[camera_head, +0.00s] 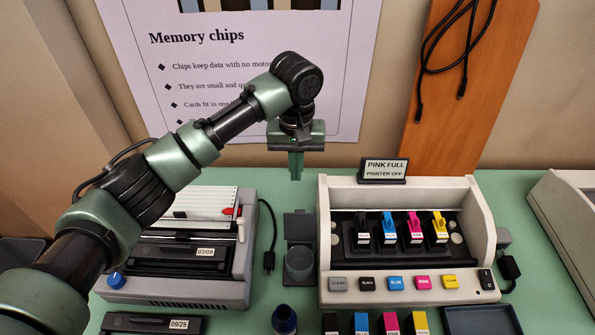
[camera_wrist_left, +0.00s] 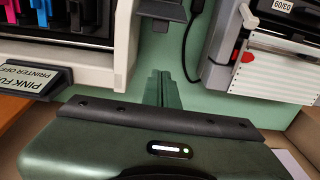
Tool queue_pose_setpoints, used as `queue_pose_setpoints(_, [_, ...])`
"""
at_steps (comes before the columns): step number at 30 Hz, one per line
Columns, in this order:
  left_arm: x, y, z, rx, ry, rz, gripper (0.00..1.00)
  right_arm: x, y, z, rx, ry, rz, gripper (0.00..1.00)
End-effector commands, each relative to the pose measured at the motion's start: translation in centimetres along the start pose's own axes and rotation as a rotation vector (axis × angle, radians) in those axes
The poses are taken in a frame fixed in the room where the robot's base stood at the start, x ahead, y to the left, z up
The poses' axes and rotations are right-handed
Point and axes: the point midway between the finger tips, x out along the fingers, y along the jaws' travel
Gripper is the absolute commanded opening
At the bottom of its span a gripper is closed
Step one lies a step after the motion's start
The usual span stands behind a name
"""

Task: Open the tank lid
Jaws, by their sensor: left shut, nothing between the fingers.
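A small dark tank unit (camera_head: 299,265) stands on the green table between the two machines. Its lower part is a round, cup-like vessel. A flat dark square plate (camera_head: 297,224), which looks like its lid, is raised behind the round part. Part of a dark grey piece of this unit (camera_wrist_left: 161,9) shows at the top of the left wrist view. My left gripper (camera_head: 296,174) points down behind the unit, apart from it. Its fingers are together and empty, also in the left wrist view (camera_wrist_left: 161,80). My right gripper is out of view.
A printer (camera_head: 408,291) with several colour cartridges is on the right, with a sign (camera_head: 384,170) behind it. A grey machine (camera_head: 190,286) is on the left. A black plug and cable (camera_head: 268,258) lie beside the tank. A dark bottle (camera_head: 284,320) stands in front.

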Motion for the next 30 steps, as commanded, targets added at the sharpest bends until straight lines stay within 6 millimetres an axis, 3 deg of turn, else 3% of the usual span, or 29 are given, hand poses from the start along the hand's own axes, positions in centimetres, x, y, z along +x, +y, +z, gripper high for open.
queue_pose_setpoints(10, [7.3, -0.1, 0.0, -0.005, -0.003, -0.002, 0.0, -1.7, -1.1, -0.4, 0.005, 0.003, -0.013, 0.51])
queue_pose_setpoints(12, [6.4, -0.1, 1.0, 0.0, 0.002, 0.001, 0.0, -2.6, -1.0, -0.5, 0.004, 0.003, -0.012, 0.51])
queue_pose_setpoints(18, [5.9, 0.0, 3.2, -0.003, 0.001, 0.001, 0.0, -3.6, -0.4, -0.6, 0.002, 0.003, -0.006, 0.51])
queue_pose_setpoints(30, [5.9, 0.0, 3.7, -0.005, 0.001, 0.001, 0.0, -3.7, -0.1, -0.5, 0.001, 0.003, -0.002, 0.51])
